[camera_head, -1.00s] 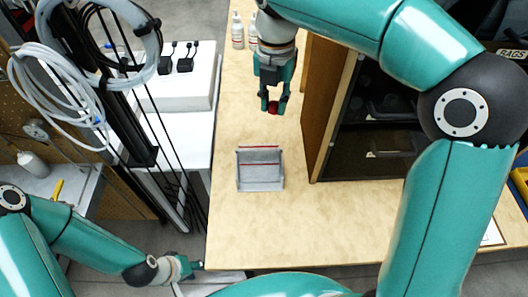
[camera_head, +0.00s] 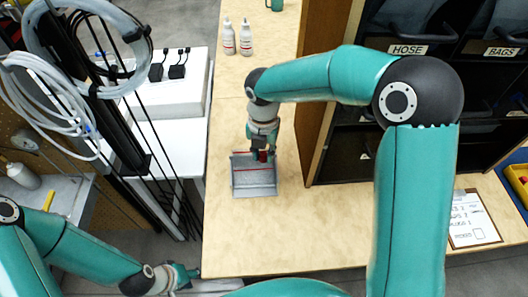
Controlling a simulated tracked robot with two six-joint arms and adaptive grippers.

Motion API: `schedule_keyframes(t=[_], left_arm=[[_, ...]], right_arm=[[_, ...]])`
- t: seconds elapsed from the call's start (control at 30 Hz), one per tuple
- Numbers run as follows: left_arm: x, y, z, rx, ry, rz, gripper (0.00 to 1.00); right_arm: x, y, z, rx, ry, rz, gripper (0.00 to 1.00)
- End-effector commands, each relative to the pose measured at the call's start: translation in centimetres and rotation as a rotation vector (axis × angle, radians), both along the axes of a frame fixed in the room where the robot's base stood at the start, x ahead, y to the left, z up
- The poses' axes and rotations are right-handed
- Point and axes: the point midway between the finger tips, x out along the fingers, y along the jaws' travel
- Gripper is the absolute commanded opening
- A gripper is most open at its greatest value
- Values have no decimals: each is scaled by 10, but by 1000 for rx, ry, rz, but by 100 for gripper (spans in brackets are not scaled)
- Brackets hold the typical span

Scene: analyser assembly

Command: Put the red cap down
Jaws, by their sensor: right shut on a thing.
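The red cap (camera_head: 263,156) is small and partly hidden between the fingers of my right gripper (camera_head: 262,155). That gripper points down and is shut on the cap, at the back part of a small grey tray (camera_head: 254,187) on the wooden table. I cannot tell whether the cap touches the tray. A thin red line runs along the tray's upper part. My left gripper (camera_head: 188,277) is low at the left, off the table's front left corner, too small to tell whether it is open or shut.
Two white bottles (camera_head: 246,38) stand at the back of the table (camera_head: 300,235). A dark cabinet with bins (camera_head: 345,150) is to the right. A clipboard (camera_head: 471,220) lies at the right. Cables and a white cabinet (camera_head: 175,140) are left. The table's front middle is clear.

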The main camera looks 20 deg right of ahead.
Motion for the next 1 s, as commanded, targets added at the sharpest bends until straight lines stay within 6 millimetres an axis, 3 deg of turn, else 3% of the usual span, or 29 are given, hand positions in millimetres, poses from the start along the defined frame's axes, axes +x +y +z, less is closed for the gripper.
schedule_keyframes(t=[0.8, 0.83, 0.87, 1.0], left_arm=[[0, 0, -6, 0, 0, 0, 40], [0, 0, -6, 0, 0, 0, 40], [0, 0, -6, 0, 0, 0, 40], [0, 0, -6, 0, 0, 0, 40]], right_arm=[[0, 0, -15, 0, -1, 2, 15], [0, 0, -15, 0, -1, 2, 29], [0, 0, -15, 0, -1, 2, 34], [0, 0, -15, 0, -1, 1, 36]])
